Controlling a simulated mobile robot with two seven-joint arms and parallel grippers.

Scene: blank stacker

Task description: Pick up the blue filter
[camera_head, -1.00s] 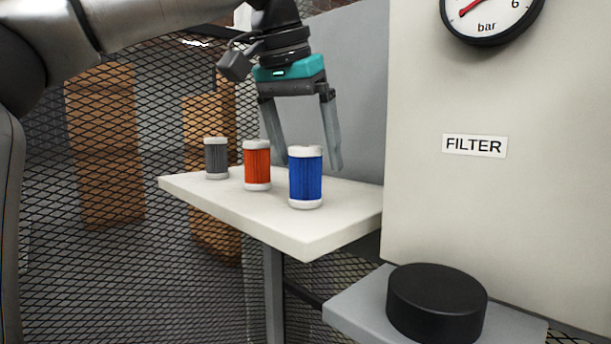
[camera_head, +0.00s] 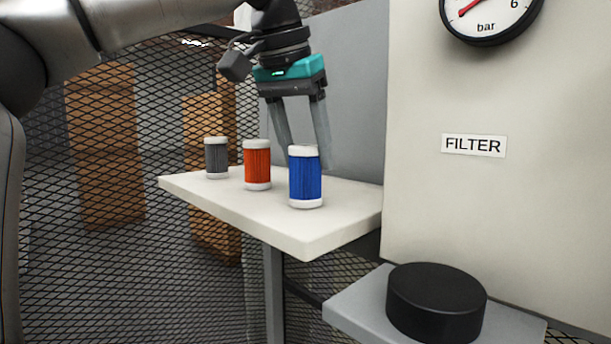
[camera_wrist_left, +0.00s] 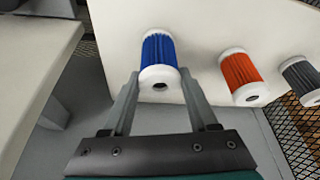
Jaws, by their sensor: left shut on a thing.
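The blue filter (camera_head: 306,178), a pleated cylinder with white end caps, stands upright on the white shelf (camera_head: 312,242), nearest the shelf's front right end. In the left wrist view the blue filter (camera_wrist_left: 160,56) sits between the fingertips. My left gripper (camera_head: 306,158) reaches down from above with its fingers on either side of the blue filter. It is shut on the filter; the filter still stands on the shelf. In the wrist view my left gripper (camera_wrist_left: 158,82) shows both fingers against the filter's sides. My right gripper is not in view.
An orange filter (camera_head: 257,166) and a grey filter (camera_head: 216,158) stand to the left on the same shelf. A panel labelled FILTER (camera_head: 474,146) with a gauge (camera_head: 488,14) rises at right. A black round cap (camera_head: 436,302) lies on a lower grey shelf (camera_head: 356,310).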

